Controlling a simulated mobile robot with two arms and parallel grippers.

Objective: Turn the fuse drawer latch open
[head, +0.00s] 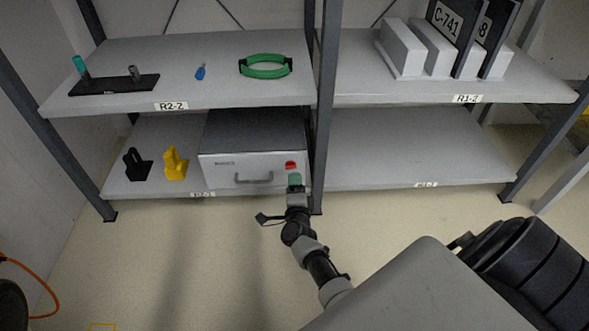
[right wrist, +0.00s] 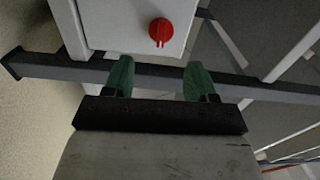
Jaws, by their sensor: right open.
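The fuse drawer (head: 225,170) is a light grey box front with a dark top and a bar handle, on the lower left shelf. Its latch is a small red knob (head: 290,165) at the right of the front. In the right wrist view the red latch (right wrist: 161,31) is round with a raised, roughly upright ridge. My right gripper (head: 294,181) is just below the latch in the head view. In the right wrist view its green fingertips (right wrist: 158,78) are spread and empty, with the latch beyond the gap, not between them. My left gripper is not in view.
A dark rack post (head: 321,150) stands close to the right of the box. A black holder (head: 136,165) and a yellow holder (head: 175,162) stand left of it. A green ring (head: 265,67) lies on the upper shelf. The lower right shelf (head: 410,150) is bare.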

